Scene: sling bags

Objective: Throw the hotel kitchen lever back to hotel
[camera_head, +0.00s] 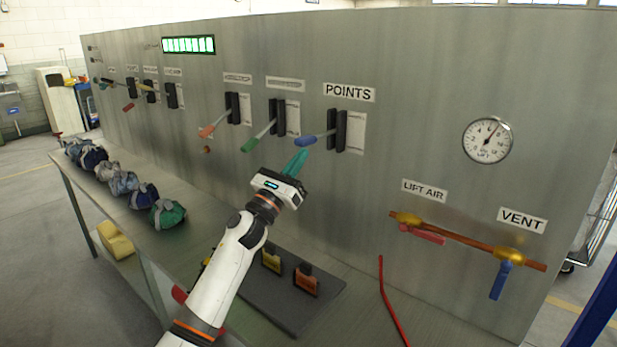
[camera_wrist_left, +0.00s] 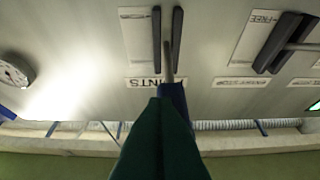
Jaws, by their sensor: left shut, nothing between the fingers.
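A row of levers sticks out of slots in the grey panel. More levers (camera_head: 151,90) are farther left. Their labels are too small to read, so I cannot tell which is the hotel kitchen lever. My left gripper (camera_head: 297,161) is shut and empty just below the blue handle. In the left wrist view its green fingers (camera_wrist_left: 160,140) overlap the blue handle (camera_wrist_left: 178,98); contact is unclear. My right gripper is not in view.
Several bundled sling bags (camera_head: 122,183) line the bench at left. A dark mat (camera_head: 270,297) with yellow and orange pieces lies below my left arm. A gauge (camera_head: 487,140), a red valve handle (camera_head: 423,235) and a blue valve handle (camera_head: 501,280) are at right.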

